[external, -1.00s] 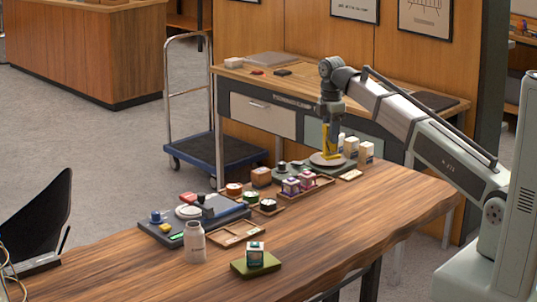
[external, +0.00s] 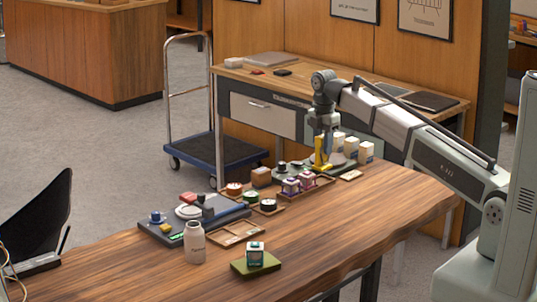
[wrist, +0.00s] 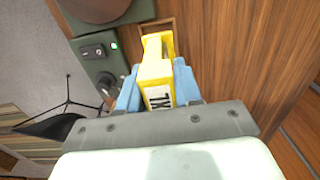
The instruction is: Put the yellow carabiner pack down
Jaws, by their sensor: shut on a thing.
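My gripper (external: 323,147) is shut on the yellow carabiner pack (external: 321,160), which hangs below the fingers at the far part of the wooden table. In the wrist view, the yellow pack (wrist: 157,65) sits between the two blue fingers (wrist: 158,88), with "XL" lettering on its near face. I cannot tell whether its lower end touches anything.
White cartons (external: 365,151) stand behind and right of the gripper. A dark scale (external: 170,237) and white bottle (external: 195,243) stand farther left. The table's right front (external: 380,220) is clear.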

